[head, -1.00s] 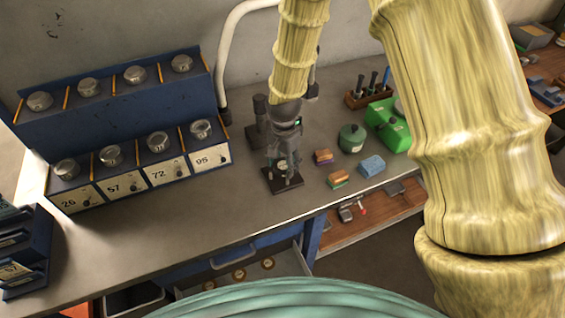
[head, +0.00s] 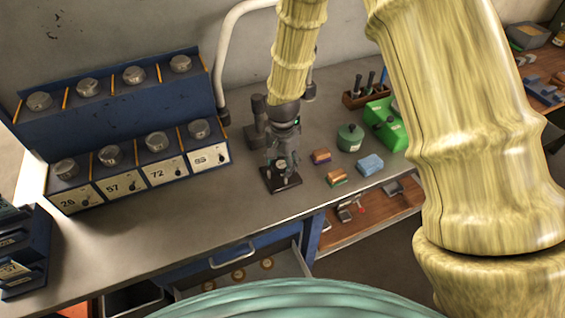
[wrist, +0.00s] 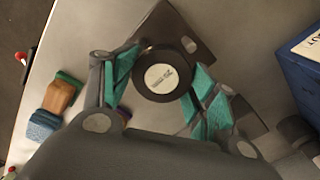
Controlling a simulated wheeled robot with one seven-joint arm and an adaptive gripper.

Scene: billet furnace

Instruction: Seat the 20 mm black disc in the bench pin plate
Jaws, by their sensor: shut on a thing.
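The black disc (wrist: 162,76) has a round pale label on its top face. It also shows as a small pale-topped spot in the head view (head: 281,164). My gripper (head: 282,163) points down over the bench and is shut on the disc, its teal pads at the disc's left and right sides in the wrist view (wrist: 162,82). The dark bench pin plate (head: 283,182) lies under the disc, and its corner shows beyond the disc in the wrist view (wrist: 178,27). The disc hides the plate's middle. I cannot tell whether the disc touches the plate.
A blue rack (head: 120,130) of numbered bays with metal-lidded pots stands left. Sponges (head: 370,165), a green lidded pot (head: 350,138) and a green box (head: 385,122) lie right. A dark stand is close behind my gripper. An open drawer (head: 235,278) is below.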

